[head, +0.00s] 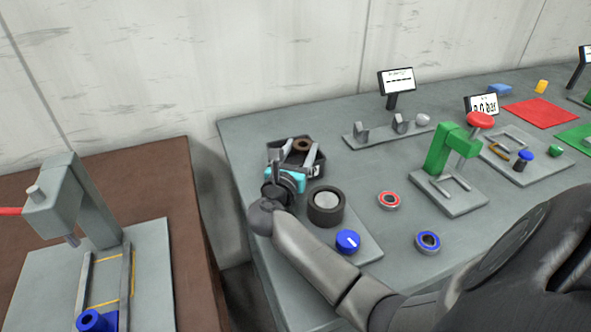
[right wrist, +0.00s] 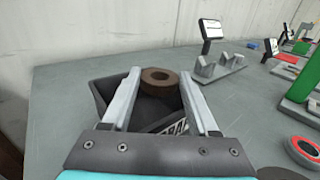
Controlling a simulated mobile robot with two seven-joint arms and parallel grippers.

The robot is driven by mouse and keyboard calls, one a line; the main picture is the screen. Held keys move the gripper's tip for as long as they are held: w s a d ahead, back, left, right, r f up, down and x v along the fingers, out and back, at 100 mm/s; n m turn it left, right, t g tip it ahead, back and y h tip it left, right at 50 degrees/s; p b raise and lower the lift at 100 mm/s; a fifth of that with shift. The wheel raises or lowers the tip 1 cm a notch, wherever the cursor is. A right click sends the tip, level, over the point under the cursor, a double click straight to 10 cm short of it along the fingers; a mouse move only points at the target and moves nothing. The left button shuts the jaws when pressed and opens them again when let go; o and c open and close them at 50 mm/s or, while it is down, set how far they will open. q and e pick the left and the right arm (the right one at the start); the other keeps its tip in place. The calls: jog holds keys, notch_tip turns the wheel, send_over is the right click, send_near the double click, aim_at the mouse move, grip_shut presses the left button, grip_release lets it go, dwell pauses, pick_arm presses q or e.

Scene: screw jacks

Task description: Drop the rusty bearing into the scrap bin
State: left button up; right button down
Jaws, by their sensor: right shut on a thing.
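The rusty bearing (head: 302,145) is a thick brown ring. My right gripper (head: 299,149) is shut on it, with one finger on each side, and the ring also shows between the fingertips in the right wrist view (right wrist: 155,89). The scrap bin (head: 318,156) is a dark open box with a label on its near side, at the back left of the grey table. In the right wrist view the bin (right wrist: 101,96) lies under and around the fingers. The bearing is over the bin's opening; its exact height above the floor is unclear. My left gripper is not in view.
A dark round cup (head: 326,207) and a blue knob (head: 347,241) stand close by my right forearm. A red-ringed bearing (head: 388,200) and a blue-ringed bearing (head: 428,241) lie on the table. A green press (head: 440,150) stands further right; a V-block stand (head: 385,132) is behind.

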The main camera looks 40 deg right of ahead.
jog(key=shift+c, duration=0.4)
grip_release()
jog(key=shift+f, duration=0.1)
jog(key=v, duration=1.5)
jog(key=shift+s+a, duration=0.1)
jog(key=shift+s, duration=0.05)
